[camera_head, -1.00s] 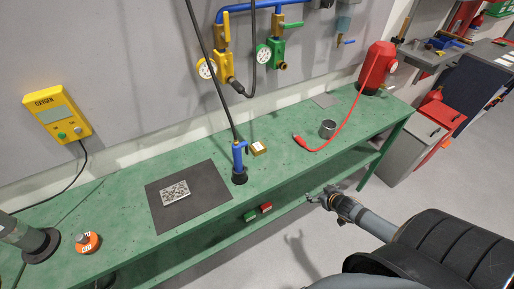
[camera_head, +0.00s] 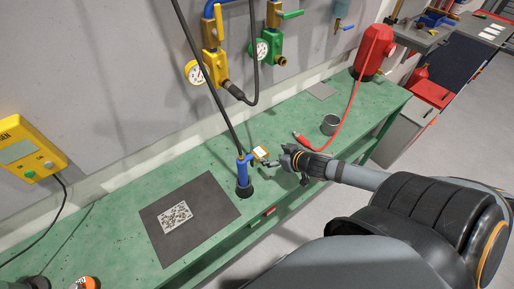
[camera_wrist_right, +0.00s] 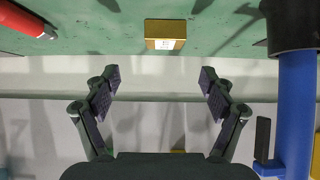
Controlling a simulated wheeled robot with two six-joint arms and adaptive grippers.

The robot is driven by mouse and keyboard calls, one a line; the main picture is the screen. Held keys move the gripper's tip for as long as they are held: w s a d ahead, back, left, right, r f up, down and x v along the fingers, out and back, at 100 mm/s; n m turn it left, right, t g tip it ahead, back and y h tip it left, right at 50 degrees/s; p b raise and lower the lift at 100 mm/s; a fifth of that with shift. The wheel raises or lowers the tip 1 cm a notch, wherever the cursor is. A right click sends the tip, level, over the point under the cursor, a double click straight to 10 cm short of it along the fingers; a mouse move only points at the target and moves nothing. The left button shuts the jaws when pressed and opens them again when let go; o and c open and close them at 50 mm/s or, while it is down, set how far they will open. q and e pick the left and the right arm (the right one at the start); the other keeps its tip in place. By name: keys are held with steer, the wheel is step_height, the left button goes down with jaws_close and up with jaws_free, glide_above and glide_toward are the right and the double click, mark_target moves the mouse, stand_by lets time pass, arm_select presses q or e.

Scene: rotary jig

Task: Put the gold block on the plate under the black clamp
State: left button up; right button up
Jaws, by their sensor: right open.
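The small gold block (camera_head: 260,153) with a pale label on top lies on the green bench, just behind the blue torch-like tool. In the right wrist view the gold block (camera_wrist_right: 165,35) lies beyond the fingertips, centred between them and untouched. My right gripper (camera_head: 281,156) is open and empty, just right of the block; its spread fingers (camera_wrist_right: 160,82) also show in the wrist view. A patterned silver plate (camera_head: 174,216) lies on a dark mat. I cannot make out a black clamp for certain. My left gripper is out of view.
The blue tool (camera_head: 243,174) with a black base stands close to the block; its cable runs upward. The dark mat (camera_head: 215,188) has bare room.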

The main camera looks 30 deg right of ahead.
mark_target(260, 152)
steer(key=w+f+b, duration=0.2)
steer(key=b, duration=0.1)
steer(key=shift+a+f, duration=0.1)
steer(key=shift+f, duration=0.15)
steer(key=shift+b+x, duration=0.4)
steer(key=shift+x, duration=0.65)
steer(key=shift+w+r, duration=0.2)
steer(key=x, duration=0.1)
steer(key=b+x, duration=0.2)
steer(key=x, duration=0.1)
steer(key=shift+a+f, duration=0.15)
steer(key=shift+a, duration=0.2)
steer(key=shift+w+f, duration=0.2)
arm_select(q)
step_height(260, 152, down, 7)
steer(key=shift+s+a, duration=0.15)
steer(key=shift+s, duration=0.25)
arm_select(e)
steer(key=shift+s, duration=0.1)
steer(key=shift+c, duration=0.3)
